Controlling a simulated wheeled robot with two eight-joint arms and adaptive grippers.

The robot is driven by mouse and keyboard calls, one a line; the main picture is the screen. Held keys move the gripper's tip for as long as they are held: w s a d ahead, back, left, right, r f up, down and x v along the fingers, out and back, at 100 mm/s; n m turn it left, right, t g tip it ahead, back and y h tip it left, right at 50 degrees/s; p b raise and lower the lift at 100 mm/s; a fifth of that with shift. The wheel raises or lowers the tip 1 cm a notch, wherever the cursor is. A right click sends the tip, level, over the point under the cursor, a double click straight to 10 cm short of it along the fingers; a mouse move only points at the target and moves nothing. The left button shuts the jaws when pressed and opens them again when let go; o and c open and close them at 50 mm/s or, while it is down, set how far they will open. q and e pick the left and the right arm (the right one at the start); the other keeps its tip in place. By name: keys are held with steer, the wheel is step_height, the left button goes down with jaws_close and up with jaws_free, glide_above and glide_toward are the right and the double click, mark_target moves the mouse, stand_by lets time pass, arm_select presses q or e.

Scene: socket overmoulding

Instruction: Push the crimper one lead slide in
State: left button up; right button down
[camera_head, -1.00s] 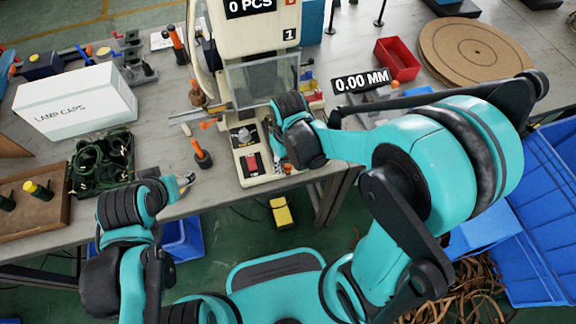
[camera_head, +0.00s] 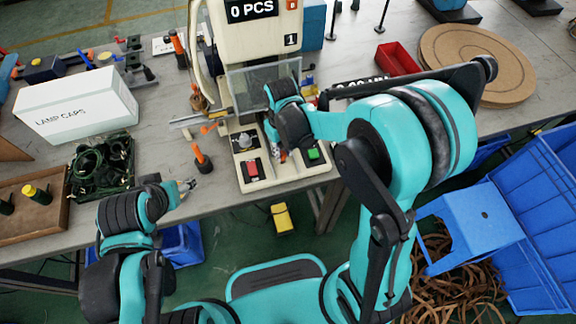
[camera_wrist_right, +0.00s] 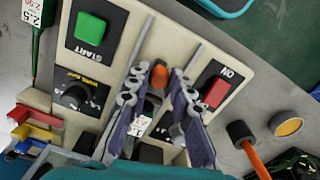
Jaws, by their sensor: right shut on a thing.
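Crimper one (camera_head: 250,50) is the cream machine marked 1, with a display reading 0 PCS, on the bench. My right gripper (camera_wrist_right: 158,88) is low at its front, over the control base between the red and green buttons. Its two fingers are shut around a small part with an orange tip (camera_wrist_right: 160,74) and a white label below it. I take this to be the lead slide's handle; the slide body is largely hidden by the gripper. My left gripper (camera_head: 187,186) hangs at the bench's front edge, away from the crimper; its jaw opening is too small to judge.
The red button (camera_wrist_right: 216,92) and green START button (camera_wrist_right: 90,28) flank my right gripper. An orange-handled tool (camera_head: 202,160) stands left of the crimper. A lamp caps box (camera_head: 75,105) and a dark tray of cables (camera_head: 100,165) lie further left. Blue bins (camera_head: 530,215) stand right.

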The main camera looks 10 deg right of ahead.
mark_target(280, 146)
steer(key=shift+w, duration=2)
steer(key=c, duration=1.3)
jaws_free()
steer(key=shift+w+a, duration=0.1)
steer(key=shift+c, duration=0.2)
step_height(280, 146, up, 12)
